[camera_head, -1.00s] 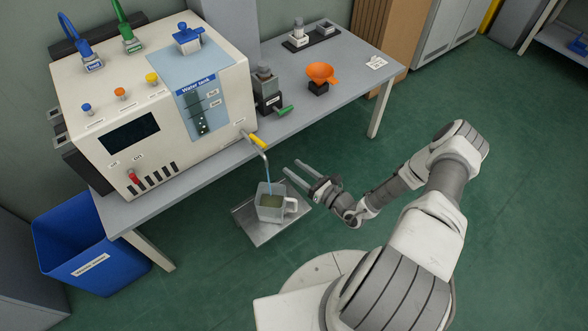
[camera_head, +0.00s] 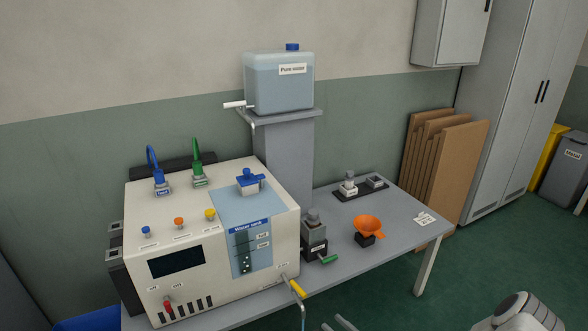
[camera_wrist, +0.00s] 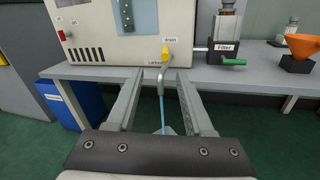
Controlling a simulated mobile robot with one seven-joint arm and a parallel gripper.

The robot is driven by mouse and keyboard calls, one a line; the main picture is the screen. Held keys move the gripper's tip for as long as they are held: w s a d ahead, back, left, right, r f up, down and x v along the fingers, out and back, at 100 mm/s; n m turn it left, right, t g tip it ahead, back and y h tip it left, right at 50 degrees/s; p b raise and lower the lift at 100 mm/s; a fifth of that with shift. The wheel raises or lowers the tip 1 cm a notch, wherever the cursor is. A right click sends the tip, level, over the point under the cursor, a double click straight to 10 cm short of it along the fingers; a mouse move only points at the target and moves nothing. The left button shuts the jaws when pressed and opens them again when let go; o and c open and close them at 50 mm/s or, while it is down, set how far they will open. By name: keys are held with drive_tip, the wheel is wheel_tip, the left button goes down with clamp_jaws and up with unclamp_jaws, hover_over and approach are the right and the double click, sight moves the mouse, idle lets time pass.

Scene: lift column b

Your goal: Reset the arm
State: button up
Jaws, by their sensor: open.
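My gripper (camera_wrist: 158,105) is open and empty in the wrist view, its two fingers spread below the front edge of the table. Between the fingers, blue water runs down from the drain spout, whose yellow handle (camera_wrist: 165,52) is above. In the head view only the fingertips of my gripper (camera_head: 338,324) show at the bottom edge, right of the yellow drain handle (camera_head: 297,289). A small part of a grey vessel (camera_wrist: 167,131) shows under the stream; the rest is hidden by my gripper.
The white machine (camera_head: 150,256) stands on the grey table (camera_head: 396,232), with a filter unit (camera_head: 313,235) and an orange funnel (camera_head: 369,227) beside it. A pure water tank (camera_head: 279,85) stands on a column behind. A blue bin (camera_wrist: 82,104) is at the left. Green floor is open at the right.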

drive_tip(key=s+a+r+n+g+p, duration=0.2)
drive_tip(key=r+n+g, duration=0.35)
drive_tip(key=r, duration=0.35)
drive_tip(key=s+a+r+n+g+p, duration=0.1)
drive_tip(key=s+a+r+n+g, duration=0.2)
drive_tip(key=r+n, duration=0.5)
drive_tip(key=s+a+r+n+g+p, duration=0.15)
drive_tip(key=r+n+g, duration=0.35)
drive_tip(key=r, duration=0.6)
drive_tip(key=s+d+r+n+t+h+p, duration=0.2)
drive_tip(key=s+r+n+h, duration=0.3)
drive_tip(key=r, duration=0.8)
drive_tip(key=s+d+r+n+t+h+p, duration=0.3)
drive_tip(key=s+r+n+h, duration=0.3)
drive_tip(key=s+r, duration=0.5)
wheel_tip(320, 180, up, 2)
drive_tip(key=shift+s+d+r+n+p, duration=0.15)
drive_tip(key=shift+s+d+n+p, duration=0.15)
drive_tip(key=shift+d+p, duration=0.45)
drive_tip(key=shift+w, duration=0.1)
